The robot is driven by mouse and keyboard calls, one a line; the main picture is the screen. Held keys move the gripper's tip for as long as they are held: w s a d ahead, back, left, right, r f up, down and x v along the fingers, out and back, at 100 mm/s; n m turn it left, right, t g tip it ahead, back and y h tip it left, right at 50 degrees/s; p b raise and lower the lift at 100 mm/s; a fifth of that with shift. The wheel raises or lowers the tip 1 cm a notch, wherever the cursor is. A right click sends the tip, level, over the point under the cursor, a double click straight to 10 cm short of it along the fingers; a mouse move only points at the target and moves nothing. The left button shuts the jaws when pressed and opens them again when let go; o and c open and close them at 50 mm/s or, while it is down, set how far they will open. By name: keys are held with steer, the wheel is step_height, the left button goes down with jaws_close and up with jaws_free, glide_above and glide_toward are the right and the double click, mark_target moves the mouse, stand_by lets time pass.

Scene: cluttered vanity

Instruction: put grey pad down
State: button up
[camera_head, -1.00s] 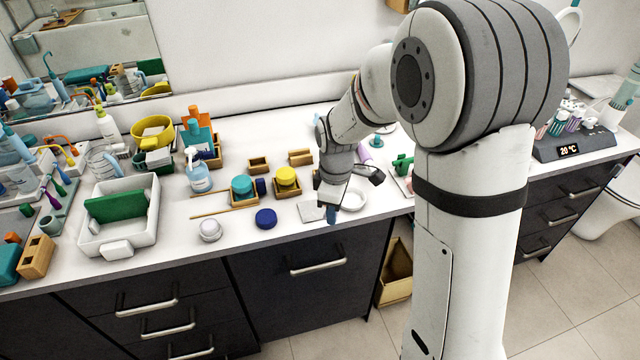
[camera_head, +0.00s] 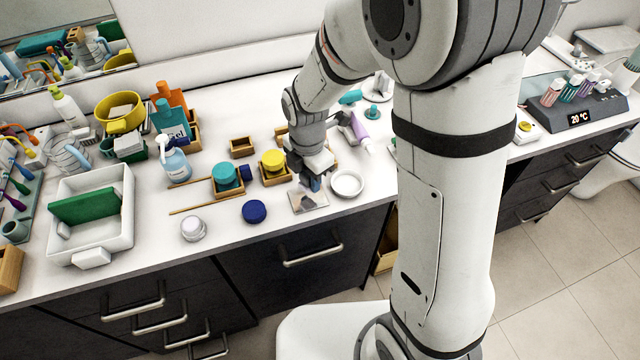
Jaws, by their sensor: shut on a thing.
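My gripper (camera_head: 312,180) points down over the front part of the counter and is shut. A small blue-grey piece, which I take to be the grey pad (camera_head: 315,185), shows at its fingertips; the hand hides most of it. Below lies a flat, light grey-brown square (camera_head: 308,203) on the counter near its front edge. The gripper is over the back part of this square. I cannot tell whether the held piece touches it.
A round white dish (camera_head: 347,183) stands just right of the gripper. Wooden boxes with a yellow-lidded jar (camera_head: 272,160) and a teal-lidded jar (camera_head: 224,175) stand left. A dark blue lid (camera_head: 254,211) and a white jar (camera_head: 193,228) are nearer the front edge.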

mark_target(309, 187)
steer(key=shift+s+a+f, duration=0.1)
steer(key=shift+f, duration=1.6)
steer(key=shift+f, duration=0.15)
steer(key=o, duration=0.9)
steer(key=shift+o, duration=0.2)
